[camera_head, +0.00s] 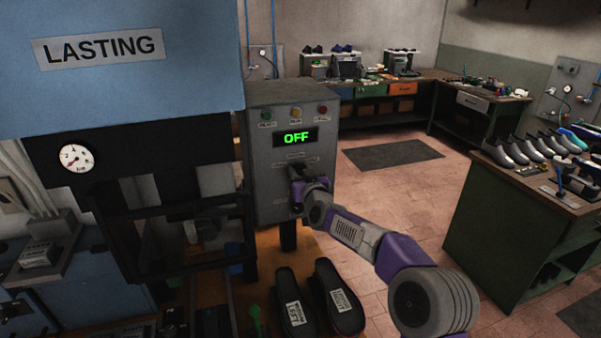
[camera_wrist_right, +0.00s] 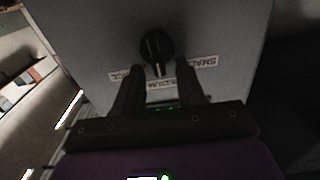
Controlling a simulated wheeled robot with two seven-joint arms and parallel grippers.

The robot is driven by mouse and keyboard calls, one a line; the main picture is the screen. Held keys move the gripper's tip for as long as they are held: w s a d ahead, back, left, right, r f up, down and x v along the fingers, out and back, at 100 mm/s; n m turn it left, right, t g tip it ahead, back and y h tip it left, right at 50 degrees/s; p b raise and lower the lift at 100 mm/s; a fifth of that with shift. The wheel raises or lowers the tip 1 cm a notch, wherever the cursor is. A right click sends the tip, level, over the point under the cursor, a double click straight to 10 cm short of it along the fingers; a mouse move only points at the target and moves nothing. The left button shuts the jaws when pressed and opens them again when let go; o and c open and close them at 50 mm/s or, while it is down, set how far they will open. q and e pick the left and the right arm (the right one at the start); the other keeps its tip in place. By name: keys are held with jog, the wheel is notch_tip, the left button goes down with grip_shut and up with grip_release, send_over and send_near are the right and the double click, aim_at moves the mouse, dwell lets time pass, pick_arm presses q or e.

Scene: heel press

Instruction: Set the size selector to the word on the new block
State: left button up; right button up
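The size selector (camera_wrist_right: 157,47) is a dark round knob with a light pointer line on the grey control box (camera_head: 268,203). In the right wrist view its pointer faces the middle label, partly hidden and seemingly MEDIUM. In the head view the right gripper (camera_head: 298,188) hides most of the knob.
The box's display (camera_head: 296,138) reads OFF, below three small lamps. The blue LASTING press (camera_head: 130,90) fills the left, with a dark frame beneath. A green bench (camera_head: 500,225) with several shoes stands at the right.

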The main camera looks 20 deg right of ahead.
jog(key=shift+s, duration=0.1)
grip_shut()
jog(key=shift+d+m+b, duration=0.2)
jog(key=shift+m+b, duration=0.7)
jog(key=shift+b, duration=0.1)
jog(key=m+b, duration=0.1)
jog(key=m, duration=0.1)
jog(key=m+b, duration=0.2)
jog(key=d+m+b, duration=0.1)
jog(key=m, duration=0.2)
jog(key=shift+f, duration=0.25)
jog(key=shift+b, duration=0.3)
